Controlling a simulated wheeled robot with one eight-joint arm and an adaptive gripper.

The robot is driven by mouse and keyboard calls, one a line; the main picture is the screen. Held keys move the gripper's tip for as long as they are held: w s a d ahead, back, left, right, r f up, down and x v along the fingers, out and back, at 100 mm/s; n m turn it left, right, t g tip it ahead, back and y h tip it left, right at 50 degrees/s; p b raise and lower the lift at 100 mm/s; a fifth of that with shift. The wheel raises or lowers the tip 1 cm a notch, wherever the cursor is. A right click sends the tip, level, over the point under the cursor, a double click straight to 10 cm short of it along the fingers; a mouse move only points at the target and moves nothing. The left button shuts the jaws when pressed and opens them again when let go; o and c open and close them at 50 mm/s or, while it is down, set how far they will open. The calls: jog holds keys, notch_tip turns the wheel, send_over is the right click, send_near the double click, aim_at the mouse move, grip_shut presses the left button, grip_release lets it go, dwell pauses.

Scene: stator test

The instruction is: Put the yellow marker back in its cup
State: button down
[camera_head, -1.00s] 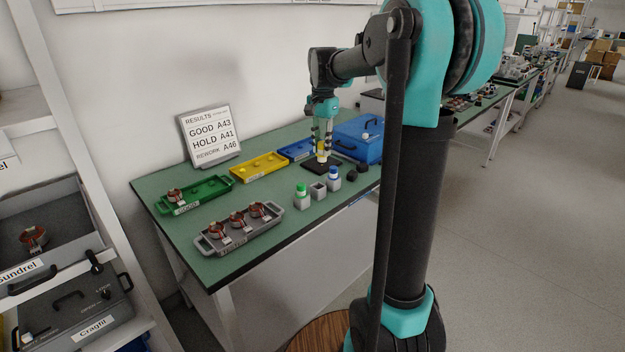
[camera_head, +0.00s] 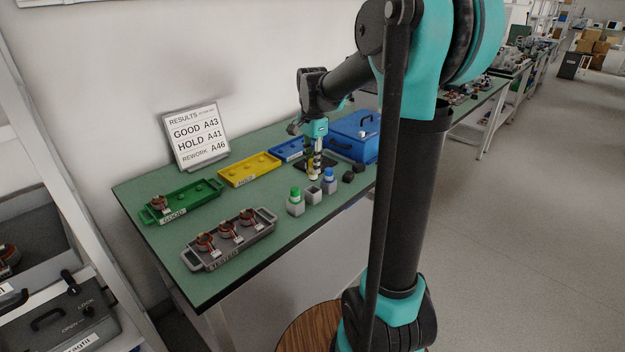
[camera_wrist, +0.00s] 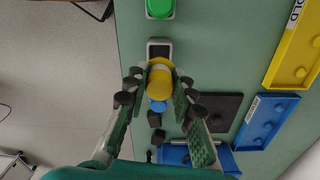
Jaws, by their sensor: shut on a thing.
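The yellow marker (camera_wrist: 160,72) is held between the fingertips of my gripper (camera_wrist: 158,86) in the wrist view, its yellow end toward the camera. In the head view my gripper (camera_head: 313,166) points down, just behind the row of cups, with the marker small and partly hidden by the fingers. An empty grey cup (camera_head: 313,195) stands in the middle of the row. In the wrist view this cup (camera_wrist: 159,45) shows just above the marker, partly covered by it. I cannot tell the height of the marker's lower end above the table.
The green marker (camera_head: 295,193) stands in its cup left of the empty one, the blue marker (camera_head: 329,174) in its cup to the right. Dark small blocks (camera_head: 351,173) lie beyond. A dark pad (camera_wrist: 222,108), yellow tray (camera_head: 248,170) and blue case (camera_head: 352,137) are near.

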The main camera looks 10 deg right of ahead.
aim_at(313, 180)
jog(key=shift+f, duration=2.9)
jog(key=shift+f, duration=0.15)
jog(key=shift+f, duration=0.25)
jog(key=c, duration=1.3)
grip_release()
jog(key=shift+r, duration=0.1)
notch_tip(313, 180, up, 12)
jog(key=shift+s+r, duration=0.1)
jog(key=shift+r, duration=0.05)
jog(key=s+d+f+n+t, duration=0.1)
jog(key=s+f+n, duration=0.3)
jog(key=s+f, duration=0.2)
jog(key=s+d+f+n+t, duration=0.1)
jog(key=s+f+n, duration=0.3)
jog(key=s+f, duration=0.3)
jog(key=s+d+f+n+t, duration=0.2)
jog(key=s+f+n, duration=0.3)
jog(key=s, duration=0.3)
jog(key=shift+s+f, duration=0.4)
jog(key=shift+f, duration=0.45)
